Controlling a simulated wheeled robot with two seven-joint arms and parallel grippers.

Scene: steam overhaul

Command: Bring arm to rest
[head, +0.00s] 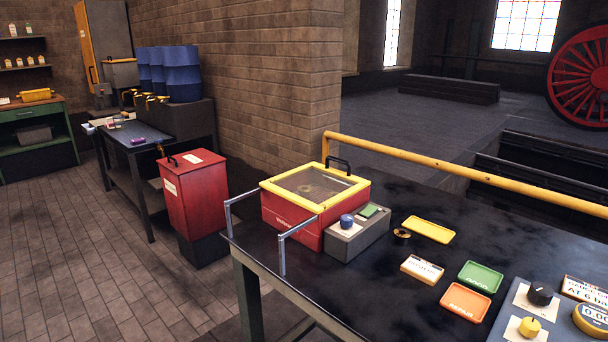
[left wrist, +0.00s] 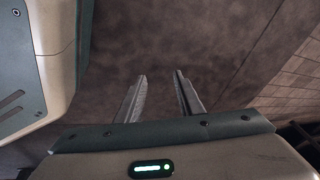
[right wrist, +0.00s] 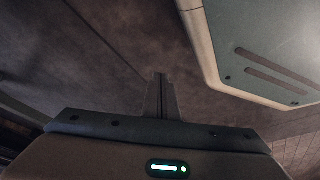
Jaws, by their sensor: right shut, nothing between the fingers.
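My left gripper (left wrist: 161,85) shows in the left wrist view with its two fingers apart and nothing between them. My right gripper (right wrist: 160,78) shows in the right wrist view with its fingers together and nothing held. Behind both grippers is only a dark, plain surface, with a patch of brick at the right edge. Neither gripper nor arm shows in the head view. Parts of my own pale body show beside each gripper in the wrist views.
A dark workbench (head: 384,283) bears a red box with a yellow-framed lid (head: 315,185), a grey control box (head: 355,237), a yellow tray (head: 428,229), a green tray (head: 481,277) and an orange tray (head: 465,301). A yellow rail (head: 450,170) runs behind it. A red bin (head: 195,195) stands left; tiled floor (head: 70,240) is clear.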

